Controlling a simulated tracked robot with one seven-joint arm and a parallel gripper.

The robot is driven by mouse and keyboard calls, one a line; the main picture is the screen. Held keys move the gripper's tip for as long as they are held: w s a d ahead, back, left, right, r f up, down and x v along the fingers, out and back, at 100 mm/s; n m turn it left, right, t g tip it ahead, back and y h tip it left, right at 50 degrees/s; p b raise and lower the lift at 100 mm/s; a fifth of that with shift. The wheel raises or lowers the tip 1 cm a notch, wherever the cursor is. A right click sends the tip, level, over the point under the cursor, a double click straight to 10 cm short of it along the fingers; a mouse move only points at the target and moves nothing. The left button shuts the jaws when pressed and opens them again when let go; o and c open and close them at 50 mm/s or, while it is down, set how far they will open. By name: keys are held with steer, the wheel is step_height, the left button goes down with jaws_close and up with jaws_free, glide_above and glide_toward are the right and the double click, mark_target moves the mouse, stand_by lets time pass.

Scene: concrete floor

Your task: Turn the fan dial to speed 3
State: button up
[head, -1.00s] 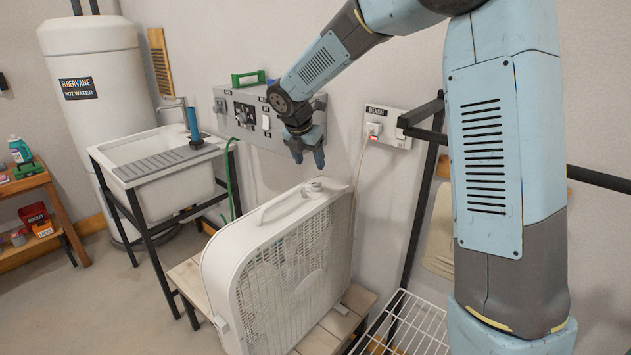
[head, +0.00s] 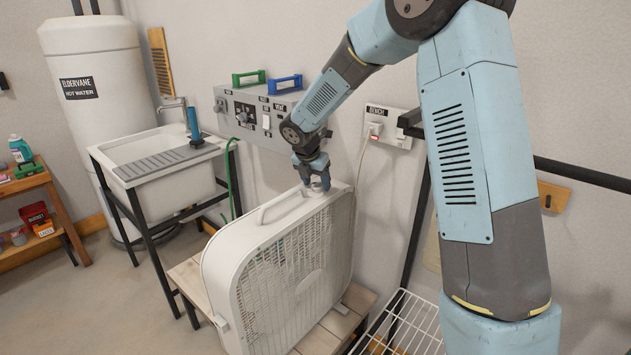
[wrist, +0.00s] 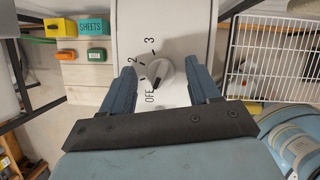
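The white box fan (head: 290,270) stands upright on a wooden bench. In the wrist view its dial (wrist: 158,73) is a pale round knob on the fan's white top, with OFF, 2 and 3 printed around it. A dark pointer line on the knob appears to lie toward OFF. My gripper (head: 318,186) is down at the fan's top right end in the head view, hiding the dial there. In the wrist view my gripper (wrist: 160,72) is open, one finger on each side of the dial, with visible gaps between fingers and knob.
The fan's carry handle (head: 275,205) rises left of my gripper. A wall control panel (head: 245,117) and a socket plate (head: 388,127) with a plugged cord are behind. A white wire rack (head: 405,325) is at right. A sink (head: 160,165) stands left.

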steer(key=c, duration=1)
